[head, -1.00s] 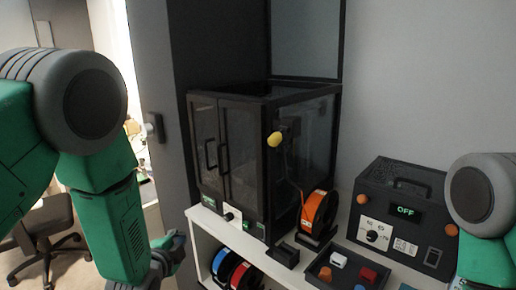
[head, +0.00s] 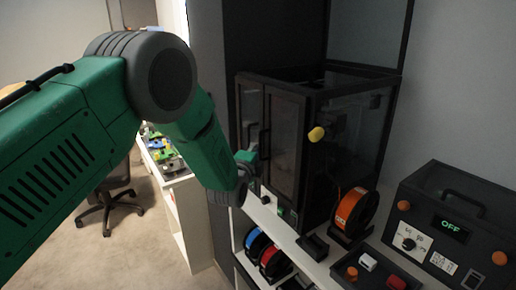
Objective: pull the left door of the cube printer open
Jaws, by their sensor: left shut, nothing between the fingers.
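The cube printer (head: 345,85) is a black framed box with dark glass panels, standing on a white shelf unit. Its left door (head: 250,105) and right door (head: 284,140) look shut in the front face. Thin dark handles show near the line where the doors meet, partly hidden low down by my left gripper. My left gripper (head: 247,158) is shut and empty, in front of the lower part of the left door by the handles. I cannot tell whether it touches the door or a handle. My right gripper is out of view.
A control box (head: 455,225) reading OFF and a tray (head: 346,284) of small parts are farther right. An office chair (head: 110,205) stands on open floor at left.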

